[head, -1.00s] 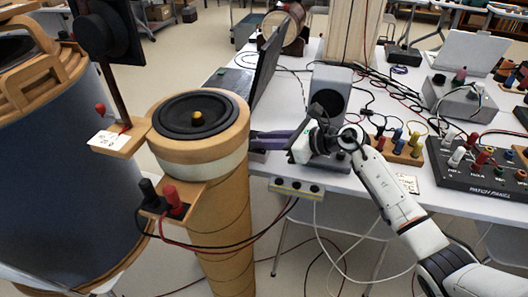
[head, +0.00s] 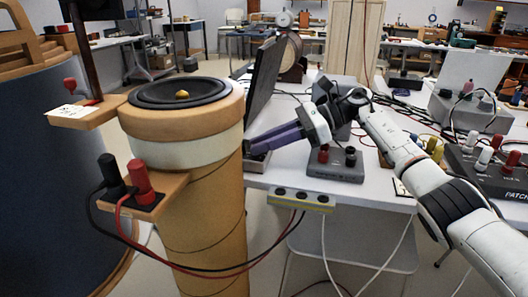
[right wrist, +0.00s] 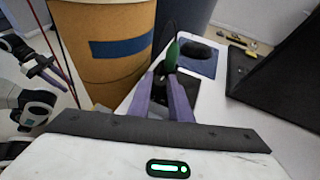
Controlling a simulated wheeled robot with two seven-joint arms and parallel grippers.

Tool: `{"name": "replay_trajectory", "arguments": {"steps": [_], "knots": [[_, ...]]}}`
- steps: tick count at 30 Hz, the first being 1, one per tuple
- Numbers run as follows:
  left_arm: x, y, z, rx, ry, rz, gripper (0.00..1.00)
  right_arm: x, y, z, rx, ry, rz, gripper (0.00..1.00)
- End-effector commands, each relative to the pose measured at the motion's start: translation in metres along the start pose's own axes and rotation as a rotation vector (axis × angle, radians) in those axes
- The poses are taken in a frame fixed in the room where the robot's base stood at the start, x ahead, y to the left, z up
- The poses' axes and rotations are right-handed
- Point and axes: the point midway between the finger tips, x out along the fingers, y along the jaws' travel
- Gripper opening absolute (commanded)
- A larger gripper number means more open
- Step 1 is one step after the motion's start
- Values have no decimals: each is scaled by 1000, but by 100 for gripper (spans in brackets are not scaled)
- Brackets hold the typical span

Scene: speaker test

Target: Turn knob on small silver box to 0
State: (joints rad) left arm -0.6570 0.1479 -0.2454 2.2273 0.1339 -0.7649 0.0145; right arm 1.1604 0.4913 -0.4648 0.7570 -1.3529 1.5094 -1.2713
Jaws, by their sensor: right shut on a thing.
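The small silver box (head: 257,161) sits at the table's left edge, partly hidden behind the wooden speaker column and under my right gripper (head: 250,147). The purple fingers reach left, low over its top, and are shut on its knob, which they hide in the head view. In the right wrist view the right gripper (right wrist: 167,76) has its fingertips close together, with a green, dark-tipped thing (right wrist: 172,53) showing just beyond them. The dial marks cannot be read. My left gripper (right wrist: 42,66) shows at the left edge of the right wrist view, away from the box.
The wooden speaker column (head: 190,135) stands close left of the box. A dark upright panel (head: 263,80) rises behind it. A grey box with red and black posts (head: 335,168) is to the right. Loose cables and a patch panel (head: 490,168) lie farther right.

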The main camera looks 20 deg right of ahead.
Motion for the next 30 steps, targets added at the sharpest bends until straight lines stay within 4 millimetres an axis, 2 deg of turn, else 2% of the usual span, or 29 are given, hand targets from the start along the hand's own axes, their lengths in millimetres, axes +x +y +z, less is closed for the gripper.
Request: {"name": "replay_trajectory", "arguments": {"steps": [17,18,21,30], "knots": [[4,2,1,7,-17,11,31,-1,-1,-1,-8,4,20,0],[4,2,1,7,-17,11,31,0,-1,-1,-8,4,19,21],[4,2,1,7,-16,11,31,0,-1,-1,-8,4,20,37],[4,2,1,7,-16,10,31,-1,-1,0,-8,2,20,37]]}}
